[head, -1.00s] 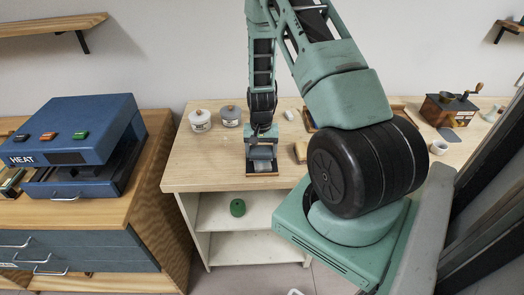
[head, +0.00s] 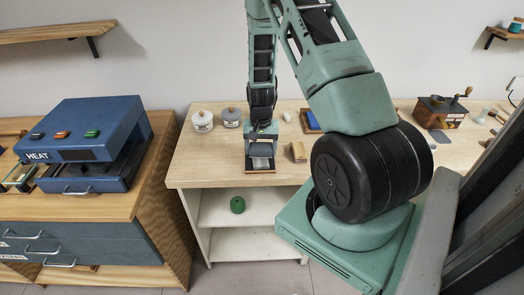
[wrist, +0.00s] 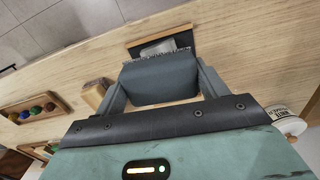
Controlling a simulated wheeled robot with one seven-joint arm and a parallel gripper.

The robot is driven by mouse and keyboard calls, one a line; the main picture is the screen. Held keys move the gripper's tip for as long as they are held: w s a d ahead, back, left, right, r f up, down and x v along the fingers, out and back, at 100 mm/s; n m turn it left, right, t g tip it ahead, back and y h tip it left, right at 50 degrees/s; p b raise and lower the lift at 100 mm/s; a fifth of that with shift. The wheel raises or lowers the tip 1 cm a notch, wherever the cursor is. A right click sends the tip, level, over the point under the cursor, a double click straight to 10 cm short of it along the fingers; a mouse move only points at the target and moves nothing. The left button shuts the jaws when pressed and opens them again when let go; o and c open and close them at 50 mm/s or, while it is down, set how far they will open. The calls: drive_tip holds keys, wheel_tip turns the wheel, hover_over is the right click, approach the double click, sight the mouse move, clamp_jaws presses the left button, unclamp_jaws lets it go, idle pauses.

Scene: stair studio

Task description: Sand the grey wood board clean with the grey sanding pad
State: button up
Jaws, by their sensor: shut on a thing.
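My gripper (head: 262,134) is shut on the grey sanding pad, which fills the space between its fingers in the wrist view. The sanding pad (wrist: 158,80) is a grey block with a rough, bristly far edge. The grey wood board (head: 262,165) lies near the front edge of the table, below and in front of my gripper. It also shows in the wrist view (wrist: 184,40), dark with an orange-brown edge and a pale grey patch in its middle. The pad hides part of the board. I cannot tell whether the pad touches it.
A wooden block (head: 298,152) lies right of the board. Two lidded jars (head: 202,121) stand behind it to the left. A blue-and-wood tray (head: 309,121) is behind right, a grinder (head: 440,111) farther right. A blue heat press (head: 85,140) stands on the left cabinet.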

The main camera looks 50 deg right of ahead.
sight(261, 146)
drive_tip(key=shift+r+p, duration=0.85)
drive_tip(key=shift+r, duration=0.7)
